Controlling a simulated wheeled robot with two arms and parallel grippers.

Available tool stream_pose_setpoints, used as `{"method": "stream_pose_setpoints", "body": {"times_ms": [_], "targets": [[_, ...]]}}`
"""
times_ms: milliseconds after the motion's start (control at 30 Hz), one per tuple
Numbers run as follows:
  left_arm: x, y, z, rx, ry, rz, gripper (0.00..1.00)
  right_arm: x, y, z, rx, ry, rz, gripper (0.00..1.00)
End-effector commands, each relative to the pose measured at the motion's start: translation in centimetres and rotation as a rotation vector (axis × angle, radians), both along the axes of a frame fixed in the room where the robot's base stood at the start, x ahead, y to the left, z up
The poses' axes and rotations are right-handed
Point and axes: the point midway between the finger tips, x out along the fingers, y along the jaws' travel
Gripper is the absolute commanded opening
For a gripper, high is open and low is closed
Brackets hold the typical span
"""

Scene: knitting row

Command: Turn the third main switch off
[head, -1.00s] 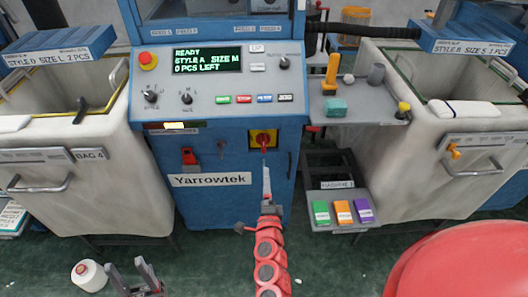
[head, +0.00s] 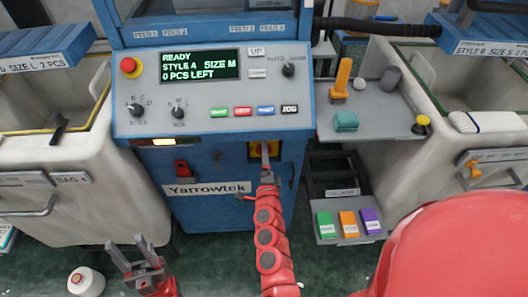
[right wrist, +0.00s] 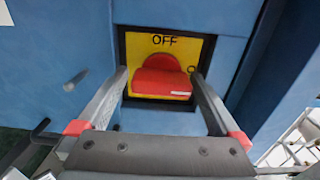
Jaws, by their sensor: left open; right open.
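The main switch is a red knob (right wrist: 160,78) on a yellow plate with a black border, on the blue front of the Yarrowtek machine. OFF is printed above the knob; a pale mark shows at the knob's lower right, and a partly hidden letter sits at the plate's right. In the head view the yellow plate (head: 255,151) is mostly covered by my right gripper (head: 265,148). In the right wrist view, my right gripper (right wrist: 160,74) is open, its fingers on either side of the knob, contact not visible. My left gripper (head: 125,243) is open and empty, low at left.
The control panel (head: 210,120) with a display reading READY is above the switch. A red padlock-like part (head: 182,168) hangs left of it. A grey shelf (head: 375,115) with small tools stands at right. Pale bins flank the machine. A yarn cone (head: 86,280) stands on the floor.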

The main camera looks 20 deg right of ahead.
Motion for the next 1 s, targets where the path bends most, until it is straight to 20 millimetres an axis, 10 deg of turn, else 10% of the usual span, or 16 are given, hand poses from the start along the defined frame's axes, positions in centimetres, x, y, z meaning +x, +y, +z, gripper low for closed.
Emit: {"method": "stream_pose_setpoints", "body": {"times_ms": [133, 533, 1000], "targets": [[0.01, 0.0, -0.02, 0.0, 0.0, 0.0, 0.5, -0.01, -0.02, 0.01, 0.0, 0.0, 0.0, 1.0], [0.01, 0.0, -0.02, 0.0, 0.0, 0.0, 0.5, -0.01, -0.01, 0.0, 0.0, 0.0, 0.0, 0.28], [0.0, 0.0, 0.55, 0.0, 0.0, 0.0, 0.5, -0.01, 0.03, 0.11, -0.114, 0.033, 0.001, 0.27]]}}
